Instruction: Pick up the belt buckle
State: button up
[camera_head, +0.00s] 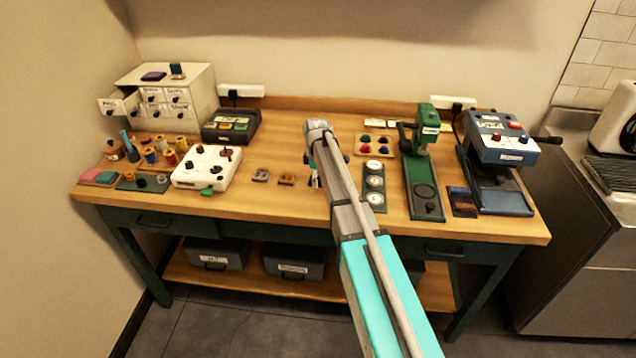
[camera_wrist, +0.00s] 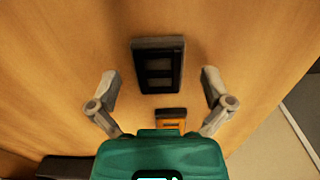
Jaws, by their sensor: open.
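A dark rectangular frame with two openings, seemingly the belt buckle (camera_wrist: 158,66), lies flat on the wooden table in the wrist view. My gripper (camera_wrist: 159,82) is open above it, with one finger on each side and wood showing between each finger and the frame. The gripper holds nothing. A small orange-and-dark piece (camera_wrist: 170,117) lies close by, nearer my gripper's body and partly hidden by it.
A small grey piece (camera_head: 260,175) and a small orange piece (camera_head: 287,180) lie left of my arm. A white box with knobs (camera_head: 205,167) stands further left. A strip with round dials (camera_head: 375,186) and a green press (camera_head: 423,165) stand to the right. Bare wood lies in front.

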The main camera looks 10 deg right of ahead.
jog(key=c, duration=1.2)
jog(key=shift+r, duration=0.15)
notch_tip(320, 180, up, 3)
jog(key=p, duration=0.3)
jog(key=s+r+p, duration=0.9)
jog(key=s+p, duration=0.1)
jog(key=s, duration=0.4)
jog(key=shift+a+r, duration=0.35)
jog(key=shift+a, duration=0.05)
